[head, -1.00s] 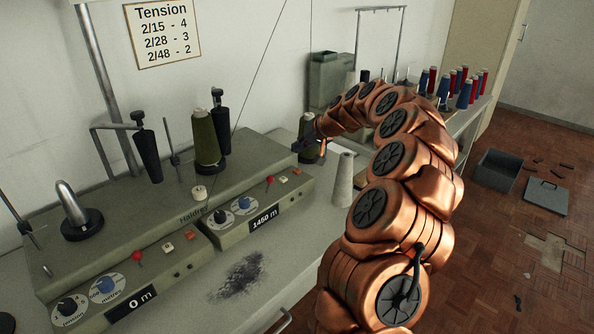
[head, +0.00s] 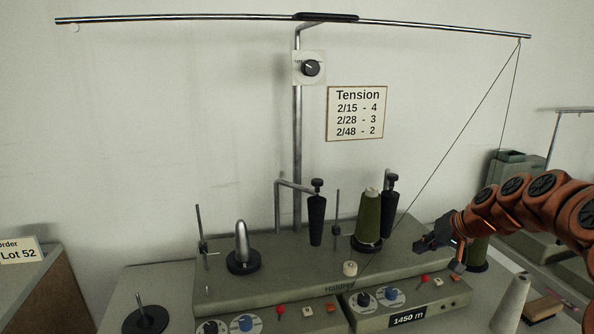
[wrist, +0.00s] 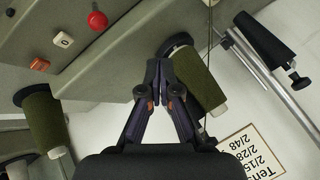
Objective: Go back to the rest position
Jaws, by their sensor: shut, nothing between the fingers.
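My gripper (head: 428,243) hangs in the air over the right end of the grey-green winding machine (head: 290,268), at the right of the head view. In the wrist view my gripper (wrist: 160,82) has its dark fingers together with nothing between them. An olive yarn cone (head: 368,216) stands on the machine to the left of my gripper. A second olive cone (head: 478,254) is just right of it, partly hidden by my arm. Both cones show in the wrist view, one close behind the fingertips (wrist: 197,78) and one at the left (wrist: 42,122); I cannot tell whether anything touches.
A thread runs from the overhead bar (head: 430,27) down to the machine, passing left of my gripper. A pale cone (head: 512,302) stands on the bench at the right. Dark spindles (head: 316,220), knobs and a red button (head: 280,310) line the machine.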

